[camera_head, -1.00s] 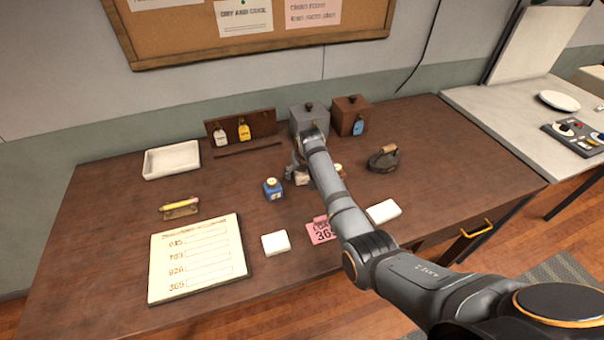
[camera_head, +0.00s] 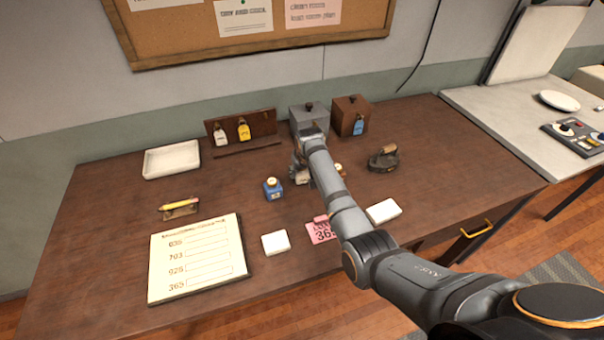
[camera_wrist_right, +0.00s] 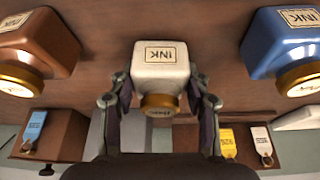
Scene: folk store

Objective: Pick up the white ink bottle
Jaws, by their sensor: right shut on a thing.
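The white ink bottle (camera_wrist_right: 160,62) has a gold cap and an INK label, upside down in the right wrist view. It stands between the two fingers of my right gripper (camera_wrist_right: 160,100), which is shut on it. In the head view the white bottle (camera_head: 302,178) is mostly hidden by my right gripper (camera_head: 300,172) and arm. A blue ink bottle (camera_head: 273,189) stands to its left in the head view. A brown ink bottle (camera_wrist_right: 38,45) is on its other side, mostly hidden behind my arm in the head view. My left gripper is not in view.
Behind are a grey box (camera_head: 308,120) and a brown box (camera_head: 350,117) with a blue tag. A dark iron (camera_head: 383,158) stands right of my arm. A white tray (camera_head: 172,160), a pencil (camera_head: 181,204) and a number sheet (camera_head: 197,260) lie on the left.

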